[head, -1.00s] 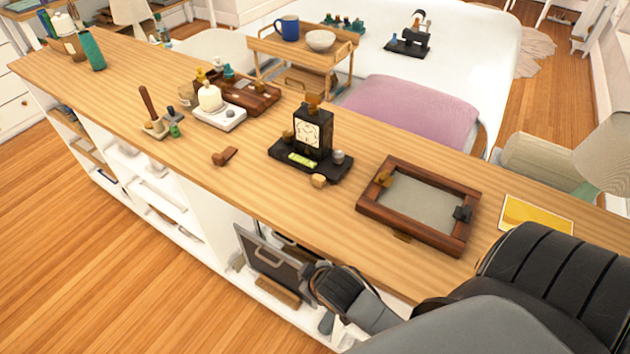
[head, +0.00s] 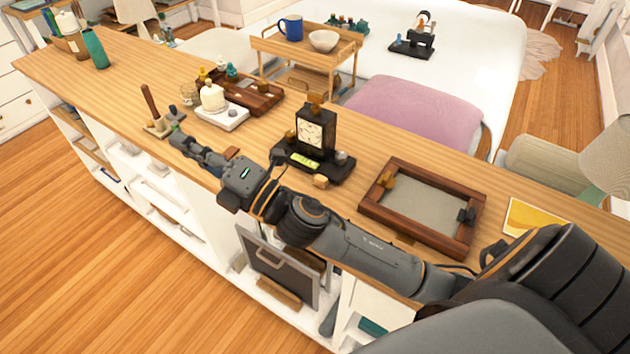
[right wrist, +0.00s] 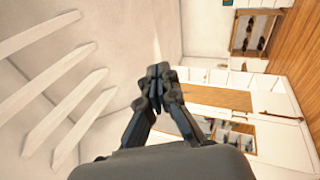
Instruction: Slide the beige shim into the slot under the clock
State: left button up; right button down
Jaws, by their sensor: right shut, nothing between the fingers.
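The black clock (head: 314,130) with a pale face stands on a dark base (head: 325,170) on the long wooden counter. A small tan block (head: 320,181) lies at the base's front edge. I cannot tell whether it is the beige shim, and no slot shows clearly. My right gripper (head: 174,138) is over the counter, left of the clock, near a holder with a brown stick (head: 149,100). It is shut and empty, and its closed fingers also show in the right wrist view (right wrist: 158,76). My left gripper is not in view.
A reddish-brown piece (head: 231,153) sits beside my right arm, partly hidden. A white candle stand (head: 219,113) and wooden tray (head: 265,98) stand behind. A dark wooden frame (head: 375,212) lies right of the clock.

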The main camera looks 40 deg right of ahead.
jog(key=s+a+r+n+g+y, duration=0.1)
jog(key=a+r+n+g+y, duration=0.1)
jog(key=a+n+g+y, duration=0.55)
jog(key=n+g+h, duration=1.2)
jog(key=n+h, duration=0.7)
jog(key=n, duration=0.5)
send_near(315, 192)
jog(key=s+a+r, duration=0.1)
jog(key=a+r, duration=0.2)
jog(key=f+p, duration=0.1)
jog(key=f, duration=0.5)
jog(key=f+p, duration=0.1)
jog(key=f, duration=0.2)
jog(key=shift+s+a+p, duration=0.2)
jog(key=shift+a+p, duration=0.05)
jog(key=shift+p, duration=0.1)
jog(key=d, duration=0.1)
jog(key=w+d+p, duration=0.1)
jog(key=d, duration=0.1)
jog(key=shift+f, duration=0.1)
jog(key=shift+w+d+p, duration=0.2)
jog(key=shift+d+p, duration=0.1)
jog(key=shift+d, duration=0.15)
jog(key=shift+f, duration=0.1)
